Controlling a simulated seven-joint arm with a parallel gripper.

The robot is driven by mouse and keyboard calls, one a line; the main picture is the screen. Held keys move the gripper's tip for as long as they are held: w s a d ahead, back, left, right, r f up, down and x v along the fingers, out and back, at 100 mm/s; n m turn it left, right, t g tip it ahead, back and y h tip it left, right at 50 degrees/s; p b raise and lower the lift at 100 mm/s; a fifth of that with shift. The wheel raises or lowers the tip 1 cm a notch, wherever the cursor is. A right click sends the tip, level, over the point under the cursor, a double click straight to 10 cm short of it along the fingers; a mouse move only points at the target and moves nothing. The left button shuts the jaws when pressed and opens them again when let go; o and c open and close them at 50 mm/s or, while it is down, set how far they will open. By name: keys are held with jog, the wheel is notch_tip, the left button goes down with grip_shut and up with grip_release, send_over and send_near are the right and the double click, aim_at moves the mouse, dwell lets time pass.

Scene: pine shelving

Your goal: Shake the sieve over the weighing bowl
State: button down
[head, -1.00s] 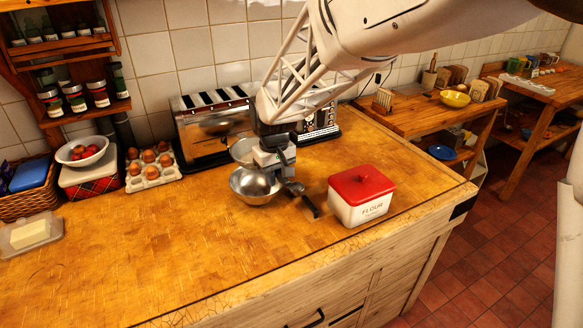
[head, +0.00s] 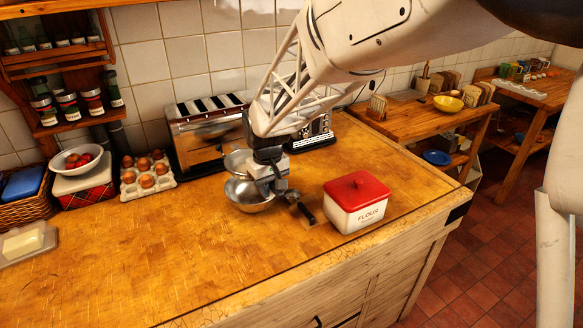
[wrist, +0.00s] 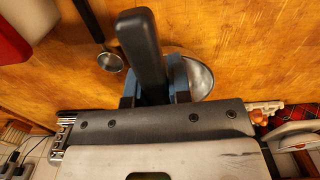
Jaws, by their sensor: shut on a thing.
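My gripper (head: 272,180) is shut on a black handle (wrist: 138,35), which appears to be the sieve's. The handle sticks out from the fingers toward the counter's front. A shiny steel bowl (head: 249,196), apparently the weighing bowl, stands on the counter just left of my gripper and partly behind it. It also shows beside the fingers in the wrist view (wrist: 201,78). A round metal rim (head: 236,162) shows behind my gripper, above the bowl in the picture; it looks like the sieve's head, mostly hidden. Whether it touches the bowl, or holds anything, I cannot tell.
A black-handled scoop (head: 305,210) lies right of the bowl. A red-lidded flour tin (head: 357,205) stands beyond it. A toaster (head: 205,140) stands behind, with eggs (head: 147,175) to its left.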

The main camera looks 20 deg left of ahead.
jog(key=shift+s+a+f, duration=0.15)
jog(key=shift+f, duration=0.45)
jog(key=shift+s+a+f, duration=0.15)
jog(key=shift+s+f, duration=0.05)
jog(key=shift+f, duration=0.4)
jog(key=shift+s+a+f, duration=0.15)
jog(key=shift+f, duration=0.45)
dwell(1.5)
dwell(0.6)
jog(key=shift+w+d, duration=0.55)
jog(key=shift+w, duration=0.1)
